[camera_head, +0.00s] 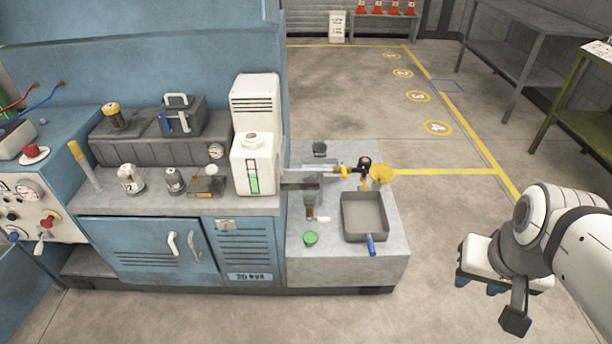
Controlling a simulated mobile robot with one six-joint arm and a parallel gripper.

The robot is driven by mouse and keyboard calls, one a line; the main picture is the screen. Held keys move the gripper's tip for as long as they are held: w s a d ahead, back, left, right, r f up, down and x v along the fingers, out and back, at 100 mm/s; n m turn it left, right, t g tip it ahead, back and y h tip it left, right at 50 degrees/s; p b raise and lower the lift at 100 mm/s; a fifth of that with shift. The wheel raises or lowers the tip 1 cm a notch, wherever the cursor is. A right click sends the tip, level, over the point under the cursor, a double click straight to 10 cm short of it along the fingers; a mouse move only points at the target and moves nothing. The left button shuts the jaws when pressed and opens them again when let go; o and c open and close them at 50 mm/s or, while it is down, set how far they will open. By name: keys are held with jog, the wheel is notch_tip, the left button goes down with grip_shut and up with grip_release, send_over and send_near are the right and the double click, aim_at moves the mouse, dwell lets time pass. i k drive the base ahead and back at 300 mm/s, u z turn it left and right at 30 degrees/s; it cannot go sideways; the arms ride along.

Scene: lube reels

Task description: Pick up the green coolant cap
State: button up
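The green coolant cap (310,239) is a small round green disc. It lies on the low grey bench top (332,266), left of a grey tray and near the front. My gripper (490,284) hangs at the lower right, over the floor and well to the right of the bench. It is far from the cap and nothing touches the cap. I see the gripper from behind and above, so its finger gap is hidden and I cannot tell whether it is open.
The grey tray (363,217) with a blue handle (371,244) stands right of the cap. A white coolant tank (253,165) stands on the left cabinet. The floor between bench and gripper is clear.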

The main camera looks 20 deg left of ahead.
aim_at(310, 238)
jog(key=u, duration=1.75)
jog(key=i, duration=0.95)
jog(key=z, duration=0.05)
